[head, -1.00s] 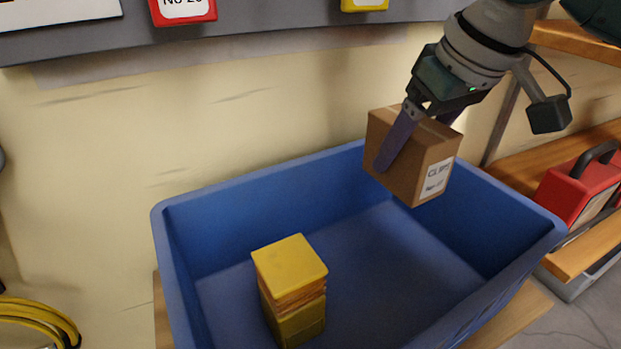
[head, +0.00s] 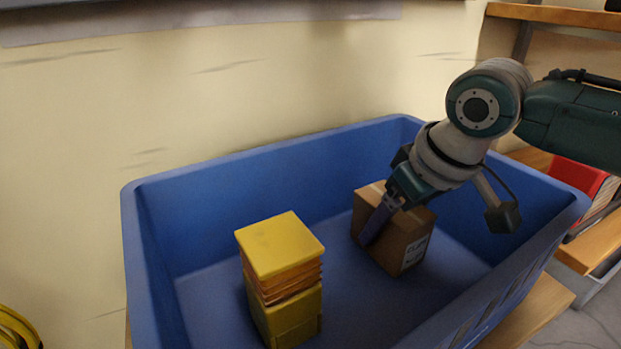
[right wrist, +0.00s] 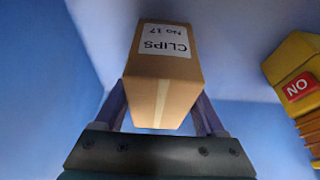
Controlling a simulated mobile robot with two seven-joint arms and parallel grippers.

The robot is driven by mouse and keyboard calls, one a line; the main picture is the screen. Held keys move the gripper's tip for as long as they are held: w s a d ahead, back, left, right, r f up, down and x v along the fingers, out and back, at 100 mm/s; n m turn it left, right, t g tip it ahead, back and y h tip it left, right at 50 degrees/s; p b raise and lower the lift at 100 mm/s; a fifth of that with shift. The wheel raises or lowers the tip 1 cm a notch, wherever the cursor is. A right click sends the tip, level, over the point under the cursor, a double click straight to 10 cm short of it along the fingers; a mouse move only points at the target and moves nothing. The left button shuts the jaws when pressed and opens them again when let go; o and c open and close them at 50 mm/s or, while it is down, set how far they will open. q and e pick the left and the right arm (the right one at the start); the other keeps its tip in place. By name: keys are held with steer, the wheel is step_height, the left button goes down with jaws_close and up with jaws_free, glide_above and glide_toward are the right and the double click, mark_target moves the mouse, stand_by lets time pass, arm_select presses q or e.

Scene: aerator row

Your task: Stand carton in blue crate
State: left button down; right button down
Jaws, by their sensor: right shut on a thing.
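The brown carton (head: 405,236) is inside the blue crate (head: 240,163), in its right half near the back. It looks upright, at or close to the crate floor; I cannot tell whether it touches. My right gripper (head: 378,222) is shut on the carton from above, with a finger on each side. In the right wrist view the carton (right wrist: 160,75) sits between the fingers (right wrist: 160,110), and its white label reads CLIPS No 17. My left gripper is not in view.
A yellow stacked block (head: 280,250) stands in the crate's left half, apart from the carton; it also shows in the right wrist view (right wrist: 297,75). Wooden shelves with a red case (head: 580,178) are at the right. A yellow coil (head: 18,328) is at lower left.

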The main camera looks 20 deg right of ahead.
jaws_free()
steer(key=shift+f, duration=0.1)
steer(key=p+v, duration=0.6)
steer(key=v, duration=0.5)
steer(key=shift+w+r, duration=0.1)
steer(key=shift+r, duration=0.1)
steer(key=shift+s+r+p, duration=0.3)
steer(key=shift+r, duration=0.15)
